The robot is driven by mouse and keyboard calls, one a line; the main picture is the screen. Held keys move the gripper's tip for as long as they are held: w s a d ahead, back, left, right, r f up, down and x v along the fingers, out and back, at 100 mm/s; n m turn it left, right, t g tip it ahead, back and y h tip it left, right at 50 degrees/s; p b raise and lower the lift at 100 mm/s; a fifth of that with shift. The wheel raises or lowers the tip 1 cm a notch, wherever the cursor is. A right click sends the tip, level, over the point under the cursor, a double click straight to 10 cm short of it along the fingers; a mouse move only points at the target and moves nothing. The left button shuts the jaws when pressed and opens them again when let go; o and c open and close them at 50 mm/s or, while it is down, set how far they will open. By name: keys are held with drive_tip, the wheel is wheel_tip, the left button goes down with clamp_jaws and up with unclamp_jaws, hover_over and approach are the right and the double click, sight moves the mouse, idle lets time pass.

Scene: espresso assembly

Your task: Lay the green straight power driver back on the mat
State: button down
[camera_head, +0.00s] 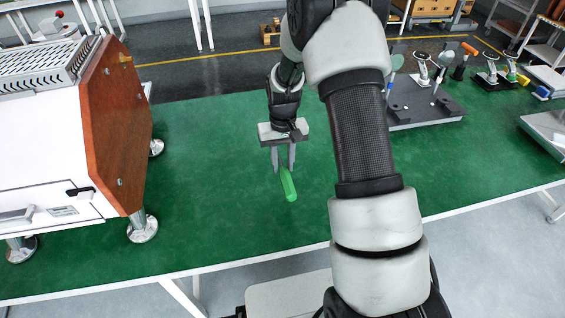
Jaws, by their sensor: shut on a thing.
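The green straight power driver (288,184) is in the middle of the head view, between the fingertips of my gripper (284,167). My gripper points down and is shut on the driver near its upper end. The driver's lower part slants down toward the front of the table. The green mat (215,215) covers the table under and around it. I cannot tell whether the driver touches the mat or hangs just above it.
The espresso machine (104,130) with wood side panel stands at the left on metal feet. A grey tool board (425,112) with several upright tools stands at the back right, partly behind my arm. The mat between them is clear. The table's front edge (230,264) is below.

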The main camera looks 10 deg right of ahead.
drive_tip(key=shift+f+b, duration=2.65)
drive_tip(key=shift+f, duration=1.5)
drive_tip(key=shift+f, duration=0.15)
drive_tip(key=shift+f+b, duration=0.4)
drive_tip(key=shift+f, duration=0.05)
drive_tip(key=c, duration=1.3)
unclamp_jaws()
drive_tip(key=shift+c, duration=0.2)
drive_tip(key=shift+o, duration=0.4)
drive_tip(key=shift+o, duration=1.3)
drive_tip(key=shift+r, duration=0.15)
